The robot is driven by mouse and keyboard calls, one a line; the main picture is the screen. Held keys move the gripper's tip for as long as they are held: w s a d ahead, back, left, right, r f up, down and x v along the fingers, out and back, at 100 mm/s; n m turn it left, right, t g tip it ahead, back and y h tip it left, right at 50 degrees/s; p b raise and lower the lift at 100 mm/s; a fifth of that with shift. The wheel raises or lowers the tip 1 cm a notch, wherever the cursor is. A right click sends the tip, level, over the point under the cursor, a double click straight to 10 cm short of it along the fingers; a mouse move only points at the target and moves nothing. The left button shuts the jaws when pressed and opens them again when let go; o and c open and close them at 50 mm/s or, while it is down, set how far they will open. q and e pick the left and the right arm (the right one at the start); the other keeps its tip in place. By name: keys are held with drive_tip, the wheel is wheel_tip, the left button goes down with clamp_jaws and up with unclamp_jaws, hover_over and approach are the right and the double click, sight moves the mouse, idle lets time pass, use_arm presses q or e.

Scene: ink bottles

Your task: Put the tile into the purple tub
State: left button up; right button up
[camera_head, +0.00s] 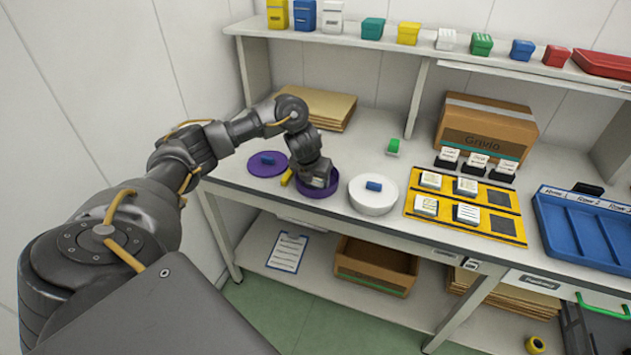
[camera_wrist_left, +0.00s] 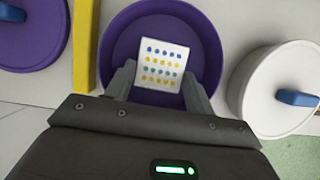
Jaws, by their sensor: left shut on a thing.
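The purple tub (camera_head: 305,190) stands open on the bench, and in the left wrist view the tub (camera_wrist_left: 120,35) lies right under the gripper. My left gripper (camera_head: 320,180) is at the tub, pointing down over its opening. In the left wrist view the gripper (camera_wrist_left: 160,82) is shut on a white tile (camera_wrist_left: 164,62) with rows of blue, yellow and green dots. The tile shows against the tub's inside; I cannot tell whether it touches the floor of the tub. My right gripper is not in view.
A purple lid (camera_head: 256,166) with a blue handle lies left of the tub, and a yellow bar (camera_head: 287,177) lies between them. A round white tub with its lid (camera_head: 368,203) stands close on the right. A yellow board (camera_head: 440,192) with several white tiles is farther right.

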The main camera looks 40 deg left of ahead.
use_arm(q)
drive_tip(key=o, duration=0.8)
drive_tip(key=shift+p+v, duration=2.75)
drive_tip(key=shift+v, duration=3.3)
drive_tip(key=shift+d, duration=0.1)
